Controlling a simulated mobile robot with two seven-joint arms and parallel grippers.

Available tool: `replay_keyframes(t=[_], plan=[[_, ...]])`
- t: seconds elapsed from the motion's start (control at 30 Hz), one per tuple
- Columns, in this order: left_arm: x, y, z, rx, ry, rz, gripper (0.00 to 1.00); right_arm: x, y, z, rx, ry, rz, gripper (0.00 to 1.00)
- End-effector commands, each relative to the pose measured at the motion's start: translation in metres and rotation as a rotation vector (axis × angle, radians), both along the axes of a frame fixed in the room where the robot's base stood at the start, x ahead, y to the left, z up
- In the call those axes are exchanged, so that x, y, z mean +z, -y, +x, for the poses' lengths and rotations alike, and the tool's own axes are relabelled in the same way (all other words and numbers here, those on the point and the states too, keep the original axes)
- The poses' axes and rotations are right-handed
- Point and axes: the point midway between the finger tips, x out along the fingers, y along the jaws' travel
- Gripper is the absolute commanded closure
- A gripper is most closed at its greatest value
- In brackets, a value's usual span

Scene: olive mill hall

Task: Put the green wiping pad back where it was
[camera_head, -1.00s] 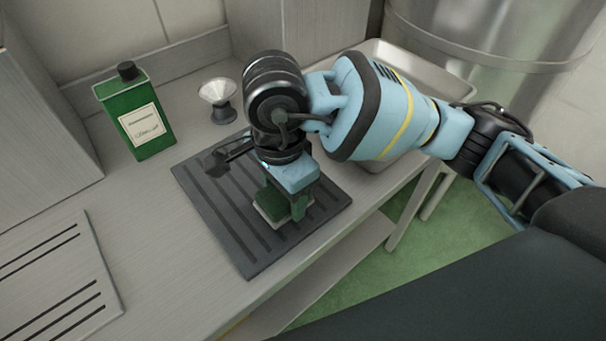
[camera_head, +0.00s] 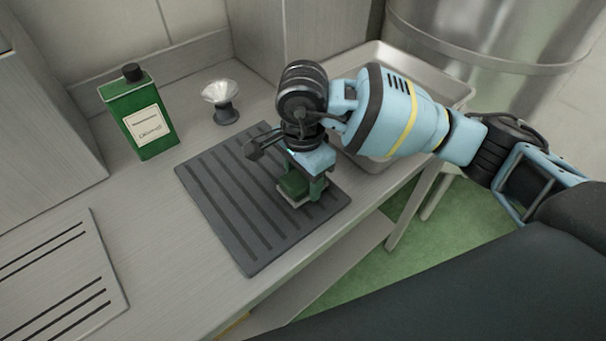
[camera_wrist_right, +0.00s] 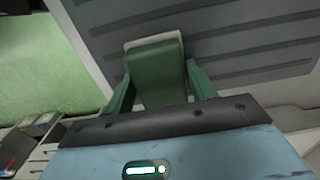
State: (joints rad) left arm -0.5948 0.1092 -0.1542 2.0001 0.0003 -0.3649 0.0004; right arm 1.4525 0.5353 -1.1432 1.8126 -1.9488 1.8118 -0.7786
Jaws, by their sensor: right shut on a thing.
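The green wiping pad (camera_head: 294,184), with a pale underside, is at the right part of the dark ribbed mat (camera_head: 232,215). My right gripper (camera_head: 304,186) points down and is shut on the pad. The right wrist view shows the pad (camera_wrist_right: 158,72) between the two green fingers of the gripper (camera_wrist_right: 160,85), with the mat (camera_wrist_right: 225,38) behind it. I cannot tell whether the pad touches the mat or is just above it. My left gripper is not in view.
A metal tray (camera_head: 452,88) lies at the back right, behind my right arm. A slotted plate (camera_head: 62,270) lies at the left. The counter's front edge runs close by the mat.

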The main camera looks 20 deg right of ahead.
Motion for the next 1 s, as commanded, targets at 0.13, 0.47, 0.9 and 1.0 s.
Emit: replay_keyframes(t=[0.13, 0.47, 0.9, 1.0], plan=[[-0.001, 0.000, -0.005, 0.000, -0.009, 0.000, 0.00, 0.000, 0.000, 0.000, 0.000, 0.001, 0.000, 0.66], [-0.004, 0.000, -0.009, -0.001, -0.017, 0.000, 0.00, -0.003, 0.000, 0.000, 0.000, 0.000, 0.000, 0.26], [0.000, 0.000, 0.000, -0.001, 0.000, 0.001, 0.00, 0.007, 0.000, 0.001, 0.000, 0.002, 0.002, 0.23], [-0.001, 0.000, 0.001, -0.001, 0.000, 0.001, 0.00, 0.020, 0.000, 0.001, 0.001, 0.004, 0.000, 0.23]])
